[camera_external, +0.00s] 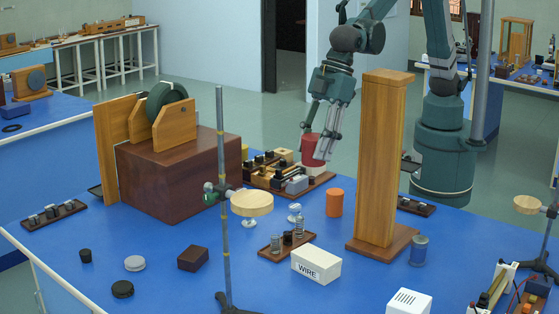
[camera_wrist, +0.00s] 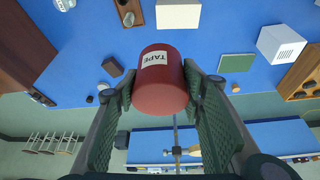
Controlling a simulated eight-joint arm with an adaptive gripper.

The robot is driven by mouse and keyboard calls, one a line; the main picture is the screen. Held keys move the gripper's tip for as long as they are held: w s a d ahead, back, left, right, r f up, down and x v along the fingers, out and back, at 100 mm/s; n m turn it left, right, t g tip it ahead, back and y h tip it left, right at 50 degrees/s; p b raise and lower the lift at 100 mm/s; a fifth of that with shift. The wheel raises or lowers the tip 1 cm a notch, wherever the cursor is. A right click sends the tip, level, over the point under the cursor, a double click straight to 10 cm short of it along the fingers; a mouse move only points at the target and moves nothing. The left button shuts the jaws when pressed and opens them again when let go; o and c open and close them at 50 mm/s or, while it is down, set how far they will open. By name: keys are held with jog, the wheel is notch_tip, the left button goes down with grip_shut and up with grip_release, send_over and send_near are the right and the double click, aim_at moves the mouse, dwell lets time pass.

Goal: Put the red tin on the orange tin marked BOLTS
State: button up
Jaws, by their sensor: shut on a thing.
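The red tin (camera_external: 311,150) is held up between the fingers of my gripper (camera_external: 318,148), above the far part of the blue bench. In the wrist view the red tin (camera_wrist: 160,90) shows a pale label reading TAPE, with a green finger pad on each side. An orange tin (camera_external: 335,203) stands upright on the bench, lower and a little right of my gripper in the external view, just left of a wooden column. No marking shows on the side of the orange tin that I see. I cannot make out the orange tin in the wrist view.
The tall wooden column (camera_external: 377,165) stands close right of the orange tin. A wooden rack (camera_external: 325,178) of parts lies below my gripper. A round wooden disc (camera_external: 252,204) on a rod stand and a white WIRE box (camera_external: 316,266) stand nearer.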

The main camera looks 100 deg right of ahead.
jog(key=s+d+f+b, duration=0.1)
jog(key=s+d+f, duration=0.3)
jog(key=d, duration=0.5)
jog(key=s+d+f+b, duration=0.2)
jog(key=s+d+f, duration=0.2)
jog(key=d, duration=0.6)
jog(key=s+d+f+m+b, duration=0.1)
jog(key=s+d+f, duration=0.3)
jog(key=d, duration=0.6)
jog(key=shift+s+d+f+b, duration=0.2)
jog(key=shift+s+f+b, duration=0.2)
jog(key=shift+s+b, duration=0.2)
send_over(329, 192)
jog(key=s+d, duration=0.1)
jog(key=s, duration=0.1)
jog(key=shift+w+d+f+b, duration=0.1)
jog(key=shift+f+b, duration=0.1)
jog(key=shift+f, duration=1.25)
jog(key=shift+w+f+b, duration=0.1)
jog(key=shift+f+b, duration=0.1)
jog(key=shift+f, duration=1.25)
jog(key=shift+f+b, duration=0.35)
jog(key=shift+f, duration=1.75)
jog(key=shift+f, duration=0.15)
jog(key=o, duration=0.9)
